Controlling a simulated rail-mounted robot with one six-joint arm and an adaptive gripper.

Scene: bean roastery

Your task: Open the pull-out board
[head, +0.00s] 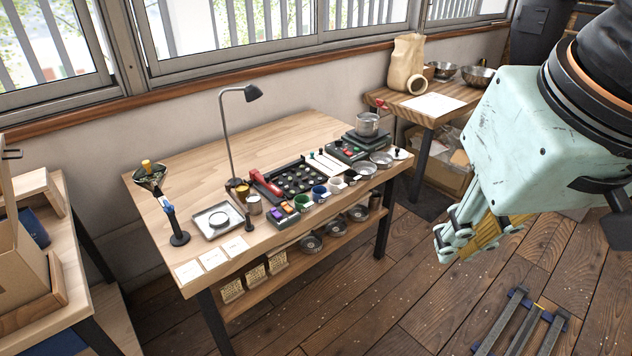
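I cannot make out a pull-out board for certain in the head view. The wooden workbench (165,163) stands in the middle, with a plain front edge and an open lower shelf (262,306). My gripper (442,243) hangs in the air at the right, in front of the bench's right end and apart from it. Its fingers point down and left, and the gap between them is not clear. A yellowish wooden piece (492,236) shows just behind my gripper; its full shape is hidden, and I cannot tell whether the two touch.
A desk lamp (229,135), black tray, cups, pans and a scale crowd the bench top. A side table (450,115) with a paper bag (406,64) stands behind right. Shelving with boxes (40,232) is at left. Blue-ended rails (524,322) lie on the floor.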

